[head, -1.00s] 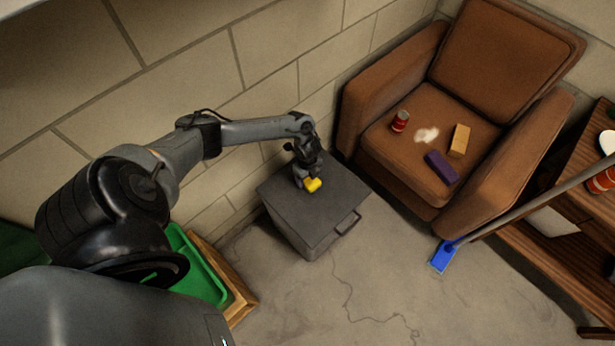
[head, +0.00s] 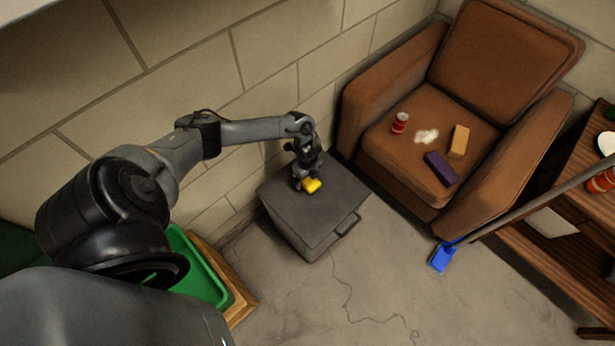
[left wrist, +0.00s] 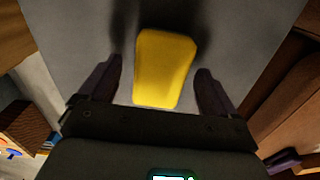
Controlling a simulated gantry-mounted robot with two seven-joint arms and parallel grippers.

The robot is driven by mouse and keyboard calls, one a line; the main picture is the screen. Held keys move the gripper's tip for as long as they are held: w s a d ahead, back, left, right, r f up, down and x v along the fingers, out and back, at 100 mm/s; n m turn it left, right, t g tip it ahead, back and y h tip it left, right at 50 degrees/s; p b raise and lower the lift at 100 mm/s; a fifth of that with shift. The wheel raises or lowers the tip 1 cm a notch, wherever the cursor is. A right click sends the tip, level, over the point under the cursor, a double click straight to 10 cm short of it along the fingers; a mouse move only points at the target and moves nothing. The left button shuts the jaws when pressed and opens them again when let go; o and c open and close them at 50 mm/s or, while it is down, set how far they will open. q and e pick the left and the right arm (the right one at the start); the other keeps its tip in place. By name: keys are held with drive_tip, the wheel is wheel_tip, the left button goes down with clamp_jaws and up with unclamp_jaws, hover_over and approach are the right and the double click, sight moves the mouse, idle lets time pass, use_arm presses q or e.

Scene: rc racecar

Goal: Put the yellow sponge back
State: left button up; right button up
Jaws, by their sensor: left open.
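The yellow sponge (head: 312,186) lies on top of a dark grey box (head: 325,215) with a side handle. It also shows in the left wrist view (left wrist: 165,68). My left gripper (head: 302,187) is at the box top, right at the sponge. In the left wrist view its two dark fingers (left wrist: 160,92) are open, one on each side of the sponge's near end, with a gap on both sides. My right gripper is not in view.
A brown armchair (head: 505,60) holds a red can (head: 400,122), an orange-tan block (head: 459,141), a purple block (head: 440,168) and a white patch. A blue-headed mop (head: 443,256) leans at right by wooden shelves (head: 540,262). A green tray (head: 205,275) is lower left.

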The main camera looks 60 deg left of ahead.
use_arm(q)
drive_tip(key=r+p, duration=0.8)
drive_tip(key=r, duration=0.1)
drive_tip(key=shift+s+p, duration=0.2)
drive_tip(key=shift+p, duration=0.2)
drive_tip(key=d+r+n+t+h, duration=0.1)
drive_tip(key=d+r+n+t, duration=0.15)
drive_tip(key=d, duration=1.05)
drive_tip(key=d+r+n+t, duration=0.1)
drive_tip(key=d+r+t, duration=0.15)
drive_tip(key=d, duration=1.05)
drive_tip(key=s+a+r+n, duration=0.1)
drive_tip(key=s+r+n, duration=0.4)
drive_tip(key=r, duration=0.3)
drive_tip(key=s+r+n+g, duration=0.1)
drive_tip(key=s+r+n, duration=0.4)
drive_tip(key=r, duration=0.3)
drive_tip(key=shift+s+a+r+y+p, duration=0.3)
drive_tip(key=shift+s+a+y+p, duration=0.1)
drive_tip(key=shift+s, duration=0.35)
drive_tip(key=shift+s+d, duration=0.1)
drive_tip(key=shift+d, duration=0.05)
